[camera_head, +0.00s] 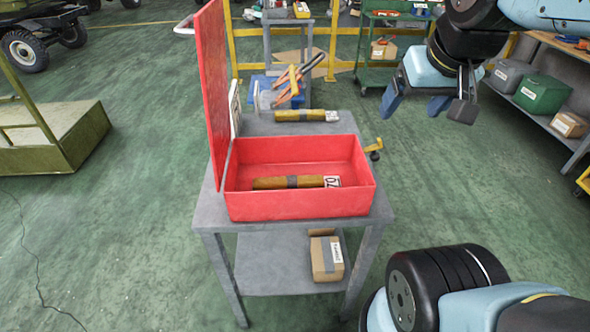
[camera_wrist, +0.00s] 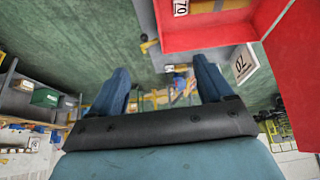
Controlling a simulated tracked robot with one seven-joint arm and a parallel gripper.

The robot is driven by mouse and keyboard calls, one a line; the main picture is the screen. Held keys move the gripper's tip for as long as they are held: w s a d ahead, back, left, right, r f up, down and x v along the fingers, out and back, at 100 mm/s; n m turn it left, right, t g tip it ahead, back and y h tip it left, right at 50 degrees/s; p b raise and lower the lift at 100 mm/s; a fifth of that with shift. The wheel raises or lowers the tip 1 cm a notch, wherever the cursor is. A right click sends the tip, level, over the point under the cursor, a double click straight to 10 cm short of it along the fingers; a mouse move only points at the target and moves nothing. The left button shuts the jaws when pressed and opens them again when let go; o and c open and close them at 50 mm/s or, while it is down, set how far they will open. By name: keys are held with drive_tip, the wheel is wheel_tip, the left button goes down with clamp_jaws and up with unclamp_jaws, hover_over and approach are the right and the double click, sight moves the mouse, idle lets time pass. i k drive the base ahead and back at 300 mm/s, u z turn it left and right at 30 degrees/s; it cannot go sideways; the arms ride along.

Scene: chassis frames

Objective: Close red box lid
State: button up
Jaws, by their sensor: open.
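The red box (camera_head: 300,203) stands on a grey metal table, and its lid (camera_head: 213,85) stands upright, hinged on the left side. A brown cylinder with a grey band and a white label (camera_head: 270,184) lies inside the box. My gripper (camera_head: 422,108) is in the air to the upper right of the box, open and empty. In the wrist view my gripper's two blue fingers (camera_wrist: 160,85) are spread apart. The box (camera_wrist: 205,40) shows at the top there, upside down, and the lid (camera_wrist: 297,75) at the right. Nothing touches the lid.
A second brown cylinder (camera_head: 300,116) lies on the grey table (camera_head: 382,210) behind the box. A blue tray with tools (camera_head: 262,82) is farther back. A cardboard box (camera_head: 326,258) sits on the lower shelf. Shelving with bins stands at the right.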

sight(208, 32)
drive_tip(key=u, duration=0.05)
drive_tip(key=k, duration=1.65)
drive_tip(key=u, duration=1.4)
drive_tip(key=i, duration=2)
drive_tip(key=z, duration=1.5)
